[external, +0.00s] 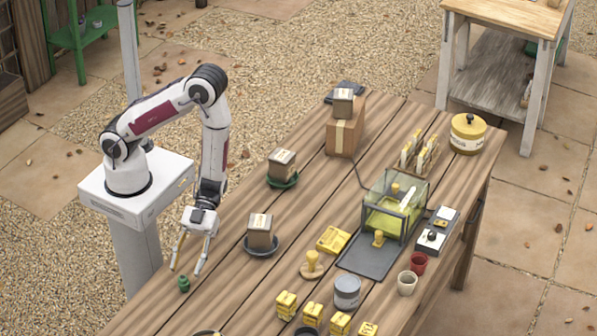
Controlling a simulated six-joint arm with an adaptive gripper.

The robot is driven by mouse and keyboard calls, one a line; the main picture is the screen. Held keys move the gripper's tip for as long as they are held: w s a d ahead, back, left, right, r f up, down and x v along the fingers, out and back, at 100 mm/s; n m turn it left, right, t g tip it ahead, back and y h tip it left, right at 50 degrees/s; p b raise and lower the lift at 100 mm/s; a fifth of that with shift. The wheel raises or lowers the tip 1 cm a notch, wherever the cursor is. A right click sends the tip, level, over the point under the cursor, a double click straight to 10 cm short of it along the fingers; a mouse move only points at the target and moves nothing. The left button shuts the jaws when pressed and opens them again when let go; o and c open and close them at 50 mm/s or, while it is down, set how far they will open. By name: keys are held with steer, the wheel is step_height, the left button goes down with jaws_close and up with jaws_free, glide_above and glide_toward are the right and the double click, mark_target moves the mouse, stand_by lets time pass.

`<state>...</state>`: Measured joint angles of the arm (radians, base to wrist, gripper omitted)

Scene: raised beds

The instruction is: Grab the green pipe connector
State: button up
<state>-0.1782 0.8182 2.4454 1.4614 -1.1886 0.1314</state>
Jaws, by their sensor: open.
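The green pipe connector (183,284) is a small dark green piece standing on the wooden table near its left edge. My gripper (185,272) points down with its fingers spread wide. The connector shows close to the fingertips, between them or just in front of them; I cannot tell which from this one view. Nothing is held between the fingers.
The wooden table (310,200) holds a box on a dark saucer (261,248), a second box on a green saucer (283,180), and a yellow stamp-like piece (312,263) to the right. Several yellow blocks (286,303) stand near the front. Table around the connector is clear.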

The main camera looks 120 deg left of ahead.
mark_target(185, 276)
steer(key=shift+d, duration=0.1)
steer(key=shift+w+x, duration=0.15)
steer(key=shift+x, duration=1.1)
steer(key=shift+w+x, duration=0.15)
steer(key=shift+x, duration=1.1)
steer(key=c, duration=1)
